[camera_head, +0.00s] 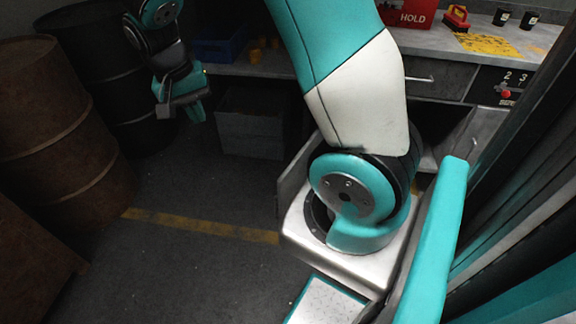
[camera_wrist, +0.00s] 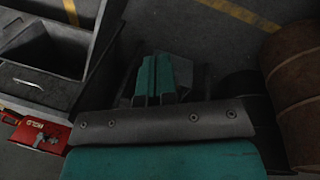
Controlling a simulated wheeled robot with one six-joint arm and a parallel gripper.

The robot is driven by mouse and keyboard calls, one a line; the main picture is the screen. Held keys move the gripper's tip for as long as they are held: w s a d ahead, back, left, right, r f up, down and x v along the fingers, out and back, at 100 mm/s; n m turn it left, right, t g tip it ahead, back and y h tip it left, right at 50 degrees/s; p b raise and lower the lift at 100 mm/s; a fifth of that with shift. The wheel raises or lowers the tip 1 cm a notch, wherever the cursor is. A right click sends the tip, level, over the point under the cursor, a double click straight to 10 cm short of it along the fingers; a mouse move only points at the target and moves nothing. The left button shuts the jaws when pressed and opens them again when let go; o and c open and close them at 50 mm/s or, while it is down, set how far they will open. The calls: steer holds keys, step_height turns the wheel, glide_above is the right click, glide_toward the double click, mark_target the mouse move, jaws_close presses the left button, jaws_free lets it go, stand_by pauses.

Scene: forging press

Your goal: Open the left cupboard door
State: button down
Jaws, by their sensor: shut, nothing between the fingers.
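The left cupboard door (camera_head: 296,180) is a grey panel under the bench, partly hidden behind my arm in the head view. It stands swung out from the cupboard. In the wrist view the door (camera_wrist: 106,32) shows as a panel beside the dark, open cupboard inside (camera_wrist: 55,48). My gripper (camera_head: 186,108) is shut and empty, out in the air to the left of the door. Its teal fingers show together in the wrist view (camera_wrist: 156,82), apart from the door. The door's handle cannot be made out.
A drawer with a bar handle (camera_wrist: 28,83) sits above the cupboard. A red HOLD box (camera_head: 412,15) is on the bench. A grey crate (camera_head: 250,128) stands under the bench. Rusty (camera_head: 50,125) and black (camera_head: 105,70) barrels stand left. The floor between is clear.

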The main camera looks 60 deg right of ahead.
steer(key=d+f+m+g+h+b, duration=0.35)
steer(key=d+f+m, duration=0.65)
steer(key=d+f, duration=0.6)
steer(key=s+d+f+b, duration=0.1)
steer(key=s+d+f, duration=0.3)
steer(key=s+f, duration=0.4)
steer(key=shift+s+d+f+g, duration=0.2)
steer(key=shift+s+d+g, duration=0.2)
steer(key=shift+s, duration=0.25)
steer(key=shift+y, duration=0.25)
